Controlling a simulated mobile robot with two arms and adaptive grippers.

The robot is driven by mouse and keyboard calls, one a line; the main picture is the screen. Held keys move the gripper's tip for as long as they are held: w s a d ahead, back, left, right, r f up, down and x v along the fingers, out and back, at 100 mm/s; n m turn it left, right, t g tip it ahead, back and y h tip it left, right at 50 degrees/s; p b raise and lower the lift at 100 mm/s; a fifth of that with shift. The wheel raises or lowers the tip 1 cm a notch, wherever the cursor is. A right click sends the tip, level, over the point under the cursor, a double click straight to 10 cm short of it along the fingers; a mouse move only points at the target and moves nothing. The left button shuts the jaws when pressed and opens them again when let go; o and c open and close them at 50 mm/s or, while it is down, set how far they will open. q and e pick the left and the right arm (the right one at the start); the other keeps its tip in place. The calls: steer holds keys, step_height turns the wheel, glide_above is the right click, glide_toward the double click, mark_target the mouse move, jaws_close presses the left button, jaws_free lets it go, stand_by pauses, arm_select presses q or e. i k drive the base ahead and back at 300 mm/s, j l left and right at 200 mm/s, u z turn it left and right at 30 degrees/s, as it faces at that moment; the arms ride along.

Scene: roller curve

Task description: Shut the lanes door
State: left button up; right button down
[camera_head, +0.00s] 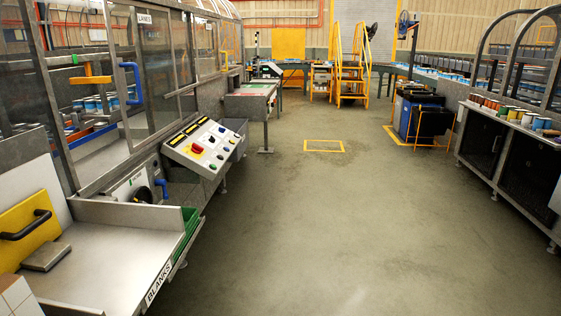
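A clear-panelled machine enclosure stands along the left side. A white label that seems to read "LANES" (144,17) is on its upper frame. Below it is a clear framed door panel (158,75) with a blue upright handle (131,83) at its left edge. To the left of the handle, blue-and-white cans (92,105) show inside the enclosure. I cannot tell for sure how far the door stands open, or whether clear glass covers that left section. Neither of my grippers is in view.
A sloped control panel (204,146) juts out below the enclosure. A steel ledge marked "BLANKS" (110,250) and a yellow panel with a black handle (28,229) are at the front left. A bench (510,125) lines the right. The floor (330,230) between is clear.

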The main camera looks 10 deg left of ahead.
mark_target(118, 65)
steer(key=i+u, duration=0.15)
steer(key=i, duration=0.75)
steer(key=i+l+u, duration=0.1)
steer(key=i, duration=0.75)
